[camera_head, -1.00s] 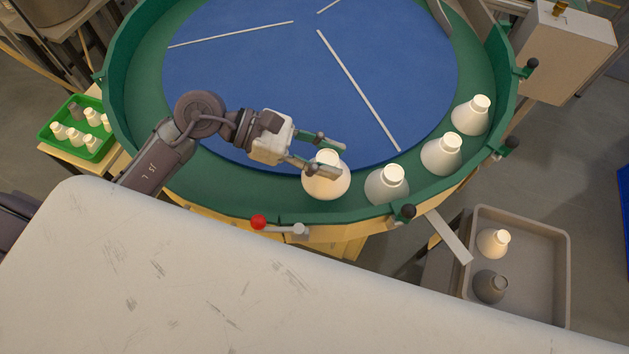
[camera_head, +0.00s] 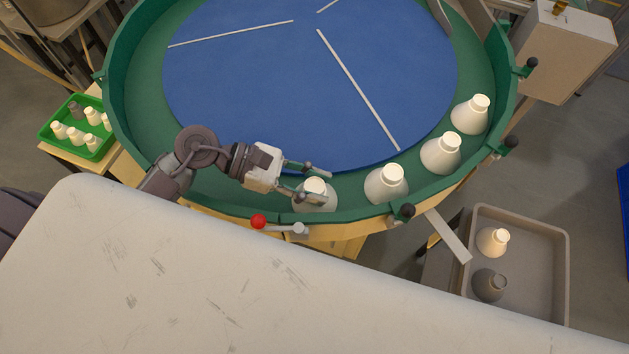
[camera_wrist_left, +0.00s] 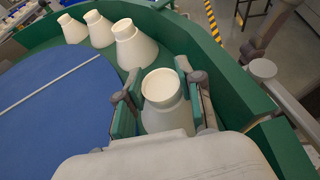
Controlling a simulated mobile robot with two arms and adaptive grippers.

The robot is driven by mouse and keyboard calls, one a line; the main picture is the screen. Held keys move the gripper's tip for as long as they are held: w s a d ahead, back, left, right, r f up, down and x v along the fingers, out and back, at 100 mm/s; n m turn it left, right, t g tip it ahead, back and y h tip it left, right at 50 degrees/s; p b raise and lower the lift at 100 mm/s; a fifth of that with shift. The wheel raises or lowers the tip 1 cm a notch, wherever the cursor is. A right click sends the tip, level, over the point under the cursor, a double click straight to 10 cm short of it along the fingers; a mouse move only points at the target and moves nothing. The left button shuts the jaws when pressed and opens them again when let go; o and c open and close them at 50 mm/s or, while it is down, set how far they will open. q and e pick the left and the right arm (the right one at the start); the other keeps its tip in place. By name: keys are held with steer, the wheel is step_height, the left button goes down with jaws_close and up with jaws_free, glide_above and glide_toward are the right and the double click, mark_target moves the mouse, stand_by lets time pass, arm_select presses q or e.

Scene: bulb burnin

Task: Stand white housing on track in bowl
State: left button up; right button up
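The white housing (camera_head: 314,203) is a white flask shape with a narrow neck. It is upright at the near side of the green track (camera_head: 235,192) in the round bowl, close to the front wall. My left gripper (camera_head: 323,185) has its fingers on either side of the neck and looks shut on it. In the left wrist view the housing (camera_wrist_left: 163,90) shows its open rim between the two green finger pads (camera_wrist_left: 160,100). Its base is partly hidden, so I cannot tell whether it touches the track. My right gripper is not in view.
Several similar white housings stand to the right along the track, the nearest a housing (camera_head: 386,186). A blue disc (camera_head: 270,80) fills the bowl's middle. A grey tray (camera_head: 545,235) holds a white and a dark housing. A green tray (camera_head: 98,153) holds several small ones. A red knob (camera_head: 258,221) is in front.

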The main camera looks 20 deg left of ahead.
arm_select(q)
steer(key=o, duration=0.5)
steer(key=shift+a+r, duration=0.15)
steer(key=b+v, duration=0.1)
steer(key=v, duration=1)
steer(key=shift+s+a+r, duration=0.1)
steer(key=shift+a+r, duration=0.05)
steer(key=shift+a, duration=0.15)
